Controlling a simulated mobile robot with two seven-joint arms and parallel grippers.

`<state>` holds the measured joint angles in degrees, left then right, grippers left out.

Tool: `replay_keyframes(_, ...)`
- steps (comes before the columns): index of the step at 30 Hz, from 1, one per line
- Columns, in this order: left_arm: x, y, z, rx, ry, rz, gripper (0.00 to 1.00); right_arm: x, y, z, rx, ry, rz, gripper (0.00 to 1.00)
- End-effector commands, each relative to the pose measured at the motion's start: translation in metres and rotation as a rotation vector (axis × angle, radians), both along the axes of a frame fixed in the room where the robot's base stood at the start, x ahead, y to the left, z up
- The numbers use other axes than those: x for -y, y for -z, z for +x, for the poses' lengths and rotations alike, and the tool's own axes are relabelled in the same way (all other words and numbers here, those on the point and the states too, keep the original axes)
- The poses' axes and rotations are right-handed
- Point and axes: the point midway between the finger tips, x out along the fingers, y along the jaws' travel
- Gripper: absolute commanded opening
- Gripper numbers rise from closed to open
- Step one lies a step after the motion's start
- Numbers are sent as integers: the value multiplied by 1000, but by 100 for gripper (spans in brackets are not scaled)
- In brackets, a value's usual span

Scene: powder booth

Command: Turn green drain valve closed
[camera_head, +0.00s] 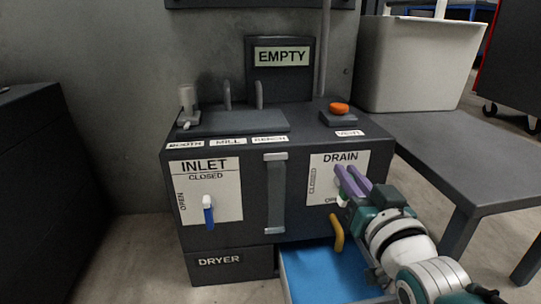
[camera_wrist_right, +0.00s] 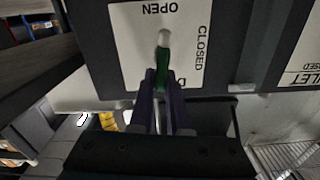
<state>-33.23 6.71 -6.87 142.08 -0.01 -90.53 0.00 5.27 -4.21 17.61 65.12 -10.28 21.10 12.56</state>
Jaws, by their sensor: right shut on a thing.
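The drain valve sits on the white DRAIN panel (camera_head: 322,165) at the right of a dark box. Its green handle (camera_wrist_right: 163,62) shows in the wrist view below a pale pivot, on the side away from the OPEN label. CLOSED is printed beside it. My right gripper (camera_head: 352,180) reaches in from the lower right, and its purple fingers cover most of the handle in the head view. In the wrist view the right gripper (camera_wrist_right: 160,90) is shut on the green handle. My left gripper is not in view.
The INLET panel (camera_head: 228,208) has a blue handle (camera_head: 208,215) hanging down. A vertical bar (camera_head: 275,195) stands between the panels. A yellow spout (camera_head: 337,232) hangs over a blue-lined tray (camera_head: 310,285). An orange knob (camera_head: 339,108) tops the box. A grey bench (camera_head: 450,150) stands right.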

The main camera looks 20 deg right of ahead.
Motion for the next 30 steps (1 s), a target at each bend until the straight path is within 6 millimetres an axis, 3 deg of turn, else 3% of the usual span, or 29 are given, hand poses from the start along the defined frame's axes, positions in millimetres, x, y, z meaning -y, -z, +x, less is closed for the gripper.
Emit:
replay_keyframes(13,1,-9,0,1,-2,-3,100,10,4,-3,92,-1,393,0)
replay_keyframes(30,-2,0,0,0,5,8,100,20,16,-5,219,-2,920,0)
